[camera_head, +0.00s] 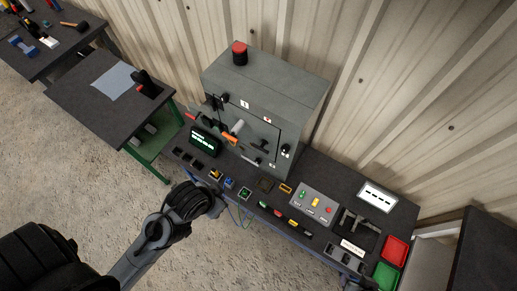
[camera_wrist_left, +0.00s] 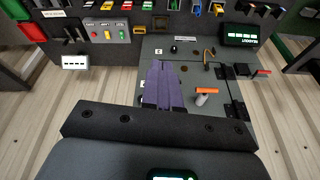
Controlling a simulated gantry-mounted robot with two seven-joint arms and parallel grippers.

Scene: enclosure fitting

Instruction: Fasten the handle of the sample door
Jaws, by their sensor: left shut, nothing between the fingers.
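The grey enclosure (camera_head: 285,87) stands on the bench with its door panel (camera_head: 257,133) facing me. An orange bar (camera_head: 230,138) and a pale cylinder (camera_head: 237,127) sit on the door's left part. In the left wrist view, the orange bar (camera_wrist_left: 207,90) and the pale cylinder (camera_wrist_left: 202,101) lie right of my fingers. My left gripper (camera_wrist_left: 164,65) shows there with its purple fingers together and empty, in front of the panel. In the head view my left wrist is in front of the bench, and its fingers cannot be made out. My right gripper is not in view.
The bench (camera_head: 323,178) carries a lit display (camera_head: 205,141), small loose parts, a grey button box (camera_head: 315,203), a black fixture (camera_head: 357,224), and red (camera_head: 396,250) and green (camera_head: 386,275) bins. A red button (camera_head: 239,48) tops the enclosure. Open floor lies in front.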

